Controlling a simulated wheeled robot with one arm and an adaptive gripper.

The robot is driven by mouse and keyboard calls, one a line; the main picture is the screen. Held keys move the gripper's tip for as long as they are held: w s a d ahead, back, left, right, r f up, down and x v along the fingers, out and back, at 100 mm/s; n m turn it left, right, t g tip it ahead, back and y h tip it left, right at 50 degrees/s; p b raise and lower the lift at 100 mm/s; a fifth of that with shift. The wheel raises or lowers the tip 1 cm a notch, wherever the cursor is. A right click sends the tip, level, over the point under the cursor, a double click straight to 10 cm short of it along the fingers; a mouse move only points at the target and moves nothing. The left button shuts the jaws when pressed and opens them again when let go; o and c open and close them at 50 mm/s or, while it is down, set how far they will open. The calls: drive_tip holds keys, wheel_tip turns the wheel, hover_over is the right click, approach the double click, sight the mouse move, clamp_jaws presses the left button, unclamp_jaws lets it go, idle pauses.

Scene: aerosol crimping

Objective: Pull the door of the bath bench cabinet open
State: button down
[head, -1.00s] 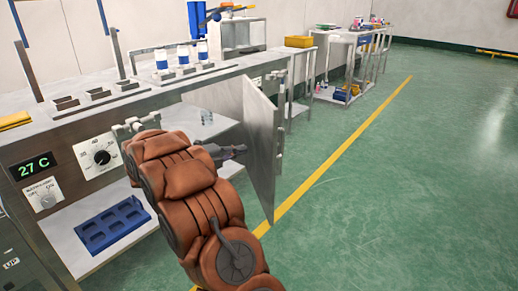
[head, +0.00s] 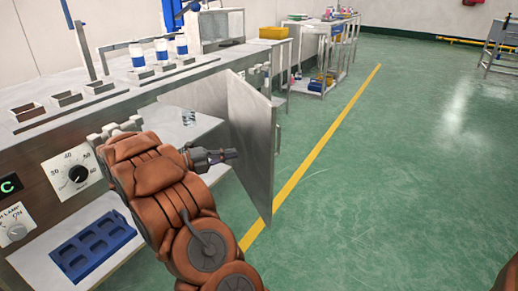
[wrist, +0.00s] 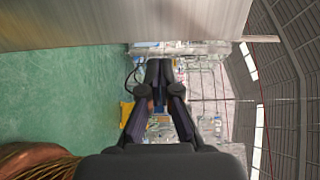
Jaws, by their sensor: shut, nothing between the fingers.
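The bath bench cabinet (head: 140,98) stands on the left in the head view. Its grey metal door (head: 250,145) stands swung well out from the front, with a handle on its far outer face near the free edge. The open interior shows a shelf. My gripper (head: 233,154) is shut and empty, on the inner side of the door, beside its panel. I cannot tell whether it touches the door. In the wrist view my gripper (wrist: 158,70) shows closed fingers, and the door (wrist: 110,22) fills the top left.
A blue tray (head: 92,247) lies on the cabinet's lower shelf and a clear glass (head: 189,117) stands inside. White and blue bottles (head: 160,50) stand on the bench top. Green floor with a yellow line (head: 325,140) is free to the right.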

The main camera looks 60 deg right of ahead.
sight(268, 145)
drive_tip(key=b+x, duration=0.2)
drive_tip(key=x, duration=0.8)
drive_tip(key=shift+s+d, duration=0.15)
drive_tip(key=shift+d, duration=0.1)
drive_tip(key=shift+d+b, duration=0.15)
drive_tip(key=shift+b, duration=0.2)
